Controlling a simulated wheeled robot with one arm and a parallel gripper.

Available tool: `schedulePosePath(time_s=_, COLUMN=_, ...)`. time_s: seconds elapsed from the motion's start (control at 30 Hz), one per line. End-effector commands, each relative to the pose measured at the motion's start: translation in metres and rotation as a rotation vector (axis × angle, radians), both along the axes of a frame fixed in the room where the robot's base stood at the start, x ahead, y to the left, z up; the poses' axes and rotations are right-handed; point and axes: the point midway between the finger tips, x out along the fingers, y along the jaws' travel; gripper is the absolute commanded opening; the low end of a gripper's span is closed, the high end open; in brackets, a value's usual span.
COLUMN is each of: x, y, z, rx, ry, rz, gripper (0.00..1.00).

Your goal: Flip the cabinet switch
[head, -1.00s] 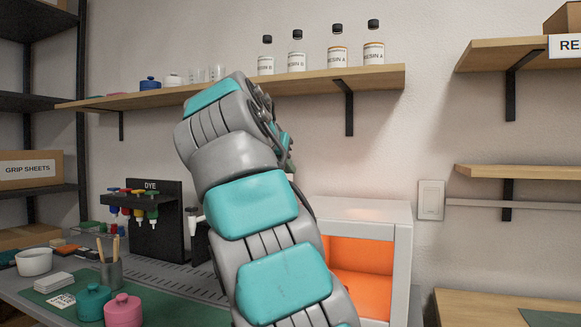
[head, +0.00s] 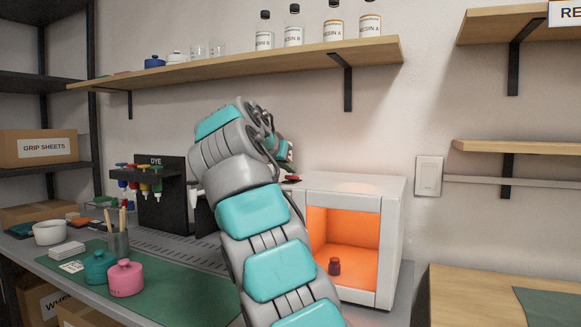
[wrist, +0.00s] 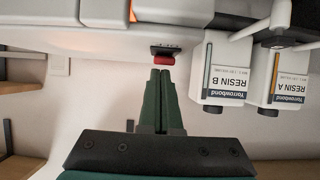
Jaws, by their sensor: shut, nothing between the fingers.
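The white cabinet (head: 392,241) with a glowing orange inside stands on the bench, its front open in the head view. Its switch, a red piece on a black base (head: 292,178), sits at the left of the cabinet's top. The switch also shows in the wrist view (wrist: 163,60), where the picture is upside down. My gripper (wrist: 161,72) has its green fingers shut together and empty, their tips pointing at the red piece and very close to it. I cannot tell whether they touch. In the head view my arm mostly hides the gripper.
A small dark red object (head: 334,266) stands inside the cabinet. Resin B (wrist: 227,78) and Resin A (wrist: 277,78) bottles show beside the fingers in the wrist view. A wooden shelf (head: 230,68) runs above. A dye rack (head: 165,195) stands left of my arm.

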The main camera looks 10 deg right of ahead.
Motion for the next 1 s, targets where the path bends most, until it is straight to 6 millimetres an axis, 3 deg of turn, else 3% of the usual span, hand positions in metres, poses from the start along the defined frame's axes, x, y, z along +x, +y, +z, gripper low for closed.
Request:
schedulePosePath(time_s=0.4, x=-0.005, y=0.002, z=-0.02, rx=-0.076, ry=-0.105, rz=-0.002, gripper=0.0)
schedulePosePath(time_s=0.47, x=-0.004, y=0.002, z=-0.011, rx=-0.079, ry=-0.109, rz=-0.001, gripper=0.0)
schedulePosePath(time_s=1.0, x=-0.004, y=0.002, z=0.003, rx=-0.078, ry=-0.107, rz=0.0, gripper=0.0)
